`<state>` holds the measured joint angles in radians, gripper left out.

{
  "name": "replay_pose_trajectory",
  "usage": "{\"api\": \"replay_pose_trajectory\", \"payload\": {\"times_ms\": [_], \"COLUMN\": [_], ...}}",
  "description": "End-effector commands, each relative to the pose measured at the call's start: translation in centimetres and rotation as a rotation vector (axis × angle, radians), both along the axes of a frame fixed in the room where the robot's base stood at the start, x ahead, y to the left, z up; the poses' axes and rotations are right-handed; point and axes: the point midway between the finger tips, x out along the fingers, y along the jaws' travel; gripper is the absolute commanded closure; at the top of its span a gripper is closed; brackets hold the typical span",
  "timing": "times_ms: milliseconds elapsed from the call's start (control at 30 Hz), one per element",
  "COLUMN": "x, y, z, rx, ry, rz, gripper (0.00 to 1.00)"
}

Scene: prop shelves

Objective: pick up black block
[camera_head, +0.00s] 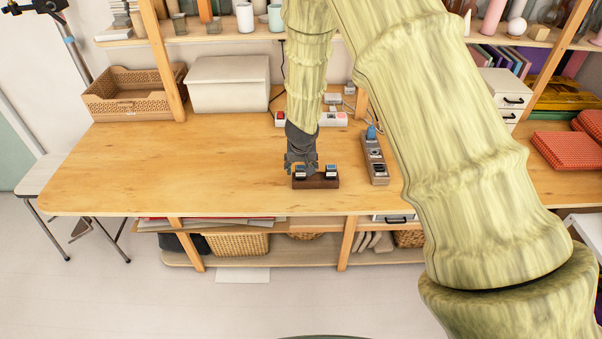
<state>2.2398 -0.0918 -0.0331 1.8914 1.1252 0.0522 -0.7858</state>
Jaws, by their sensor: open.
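A small dark block (316,182), brownish black, lies on the wooden table near its front edge. Two small dark items with pale tops (330,171) sit on it. My gripper (301,168) points down from above, at the block's left end and just behind it. Its fingers are open and partly overlap the left small item in the picture. I cannot tell whether the fingers touch the block or the item. No other plainly black block shows on the table.
White and red boxes (333,119) lie behind my gripper. A wicker basket (128,100) and white bin (229,96) stand at the back left. The table's left half (170,165) is clear.

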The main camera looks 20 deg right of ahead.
Motion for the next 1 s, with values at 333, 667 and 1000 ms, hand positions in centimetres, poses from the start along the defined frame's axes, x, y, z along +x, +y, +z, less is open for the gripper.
{"api": "replay_pose_trajectory", "payload": {"times_ms": [333, 667, 1000], "x": [1.1, 1.1, 1.1], "y": [-0.1, -0.2, -0.2], "z": [-2.4, -2.6, -2.5], "rx": [0.000, -0.001, -0.001], "ry": [0.000, -0.001, -0.001], "rz": [0.000, 0.001, 0.001], "gripper": [0.43, 0.54, 0.93]}}
